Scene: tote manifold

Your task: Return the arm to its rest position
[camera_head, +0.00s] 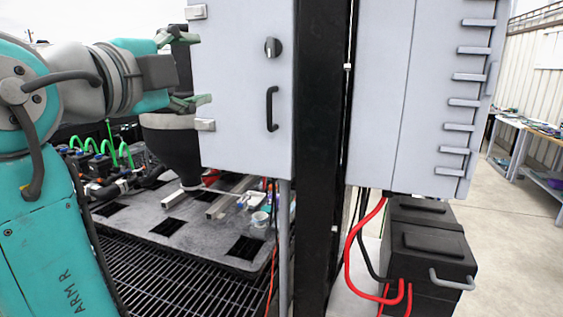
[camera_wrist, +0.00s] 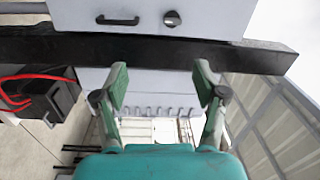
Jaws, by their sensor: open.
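My gripper (camera_head: 190,72) is at the upper left of the head view, on my teal arm, with its fingers pointing right toward the grey cabinet. The fingers are spread wide and nothing is between them. In the wrist view my gripper (camera_wrist: 163,88) shows two green-padded fingers standing apart, with a black post and cabinets beyond them. The fingertips overlap the left edge of the grey cabinet (camera_head: 237,130) in the head view. I cannot tell whether they touch it.
A black post (camera_head: 321,150) stands between the grey cabinet and a second cabinet (camera_head: 400,100). Black cases (camera_head: 425,240) with red cables stand below. A grey pallet (camera_head: 130,222) lies on a grating (camera_head: 180,285). A bench (camera_head: 535,125) is at the far right; floor (camera_head: 505,250) there is clear.

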